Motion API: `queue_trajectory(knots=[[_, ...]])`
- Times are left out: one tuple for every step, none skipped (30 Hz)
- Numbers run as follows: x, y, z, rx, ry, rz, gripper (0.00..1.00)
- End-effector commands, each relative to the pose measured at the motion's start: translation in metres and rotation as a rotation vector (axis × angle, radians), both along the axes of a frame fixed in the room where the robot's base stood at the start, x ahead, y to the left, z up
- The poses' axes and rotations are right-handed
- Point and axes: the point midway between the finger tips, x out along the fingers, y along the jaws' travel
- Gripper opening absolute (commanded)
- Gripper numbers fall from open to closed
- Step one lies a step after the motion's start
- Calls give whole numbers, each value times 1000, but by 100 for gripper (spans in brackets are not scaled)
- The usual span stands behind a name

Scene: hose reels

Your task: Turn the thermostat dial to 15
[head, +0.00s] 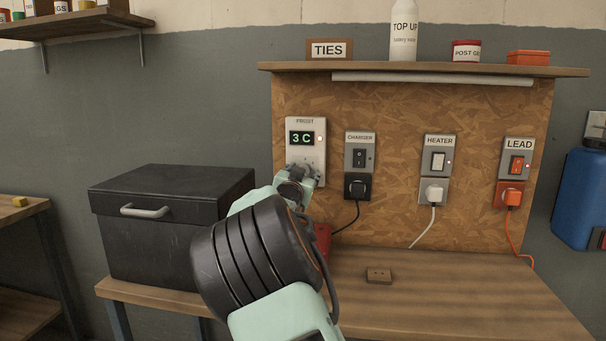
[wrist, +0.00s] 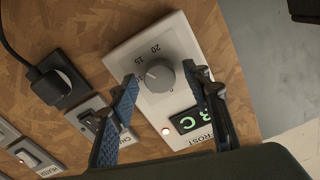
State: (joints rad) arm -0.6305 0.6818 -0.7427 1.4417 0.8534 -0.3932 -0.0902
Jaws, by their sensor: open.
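The white thermostat labelled FROST (head: 320,140) is on the chipboard panel, with its green display (head: 301,138) reading 3 C. In the wrist view, its round grey dial (wrist: 161,76) has scale marks around it, with 15 and 20 legible. My gripper (wrist: 159,73) is open, one blue-padded finger on each side of the dial in the picture. I cannot tell whether either finger touches it. The right finger covers part of the display. In the head view, my gripper (head: 299,178) is at the thermostat's lower part and hides most of the dial.
CHARGER (head: 360,152), HEATER (head: 439,155) and LEAD (head: 517,160) switches are to the right, with plugs and cables below. A black box (head: 170,220) stands left on the bench. A shelf (head: 430,68) overhangs the panel. The bench's right part is mostly clear.

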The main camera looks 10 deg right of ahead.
Motion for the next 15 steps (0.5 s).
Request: queue_trajectory(knots=[[0,0,0,0,0,0,44],[0,0,0,0,0,0,44],[-1,0,0,0,0,0,44],[-2,1,1,0,-1,1,44],[-3,1,1,1,-1,1,44],[-5,2,1,1,-1,1,44],[-8,3,1,1,-1,1,44],[-10,4,1,1,-1,1,44],[-15,5,1,2,-1,1,44],[-19,7,1,2,0,1,44],[-23,9,0,2,1,2,44],[-30,11,1,3,-1,2,44],[-35,13,1,3,0,2,44],[-40,15,1,3,-1,2,44],[-47,16,0,4,0,2,44]])
